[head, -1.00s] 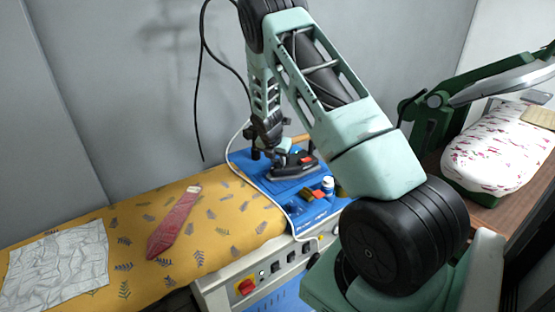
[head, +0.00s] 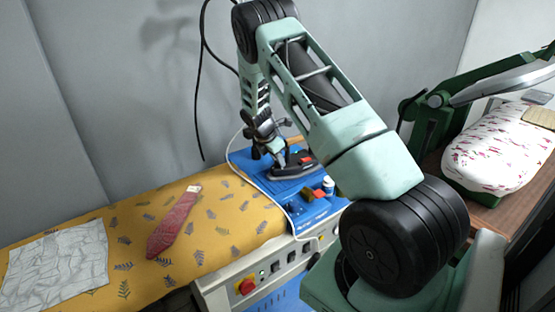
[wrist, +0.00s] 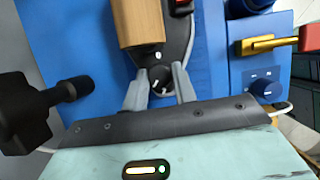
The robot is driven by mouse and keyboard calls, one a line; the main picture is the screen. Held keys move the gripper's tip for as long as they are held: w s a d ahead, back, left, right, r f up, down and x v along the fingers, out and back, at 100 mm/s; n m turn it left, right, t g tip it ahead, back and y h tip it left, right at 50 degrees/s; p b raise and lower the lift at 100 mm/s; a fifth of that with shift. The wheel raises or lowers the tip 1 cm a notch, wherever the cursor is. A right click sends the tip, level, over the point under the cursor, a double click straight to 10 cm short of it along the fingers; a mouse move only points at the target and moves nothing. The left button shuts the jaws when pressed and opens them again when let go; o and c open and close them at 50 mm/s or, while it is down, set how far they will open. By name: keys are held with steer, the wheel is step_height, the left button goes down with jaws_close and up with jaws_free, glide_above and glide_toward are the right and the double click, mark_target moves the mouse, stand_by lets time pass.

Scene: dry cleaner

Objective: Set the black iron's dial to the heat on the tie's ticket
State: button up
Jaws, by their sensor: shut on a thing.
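The black iron (head: 292,173) lies on the blue board beside the yellow ironing surface. In the wrist view, its wooden handle (wrist: 140,24) points up and its small dark round dial (wrist: 160,80) with a white mark sits between my fingertips. My gripper (wrist: 159,86) is shut on the dial; it also shows over the iron in the head view (head: 281,163). The dial's heat markings are too small to read. The red tie (head: 172,228) lies on the yellow cloth with a pale ticket (head: 194,188) at its narrow end; its writing cannot be read.
A crumpled white cloth (head: 58,262) lies at left. A control panel (head: 272,270) with a red switch runs along the front. A green press (head: 455,98) stands at right.

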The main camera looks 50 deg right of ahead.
steer(key=m+g, duration=0.1)
steer(key=m, duration=0.1)
steer(key=m+y, duration=0.1)
steer(key=m, duration=0.2)
steer(key=shift+w+d+g+b, duration=0.1)
steer(key=shift+w+g+b, duration=0.05)
steer(key=shift+g+b, duration=0.25)
steer(key=shift+w+m+g+y+b, duration=0.1)
steer(key=shift+m+g+y+b, duration=0.35)
steer(key=shift+m, duration=1.75)
steer(key=shift+y, duration=0.25)
steer(key=o, duration=1)
steer(key=shift+c, duration=0.2)
steer(key=shift+r, duration=0.1)
steer(key=b+v, duration=0.3)
steer(key=v, duration=1.4)
steer(key=shift+w, duration=0.2)
